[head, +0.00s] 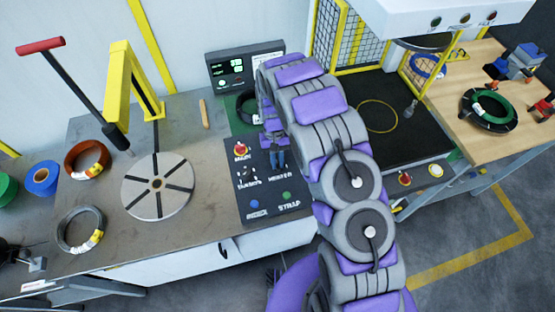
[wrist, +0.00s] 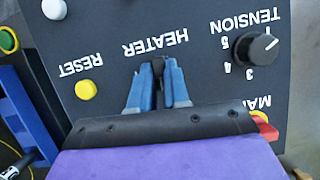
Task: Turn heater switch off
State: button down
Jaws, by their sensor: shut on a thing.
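The dark control panel (head: 257,198) lies on the bench front, and my gripper (head: 277,158) is over its right part. In the wrist view the panel (wrist: 205,45) fills most of the picture, upside down. The blue fingers of my gripper (wrist: 158,85) are closed around the small dark heater switch (wrist: 158,66), beside the HEATER label (wrist: 155,45). Most of the switch is hidden between the fingers, so I cannot tell its position.
Near the fingers are the yellow reset button (wrist: 86,89), the black tension knob (wrist: 257,48) and a red-and-yellow main switch (wrist: 264,126), partly hidden. A round slotted turntable (head: 157,186) stands left of the panel. A black-topped wrapping station (head: 400,130) is to the right.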

jog(key=shift+w+a+r+n, duration=0.1)
jog(key=shift+w+n, duration=0.05)
jog(key=shift+n, duration=0.35)
jog(key=c, duration=1.1)
grip_release()
jog(key=v, duration=1.7)
jog(key=shift+a+p, duration=0.35)
jog(key=shift+a, duration=0.05)
jog(key=shift+r, duration=0.1)
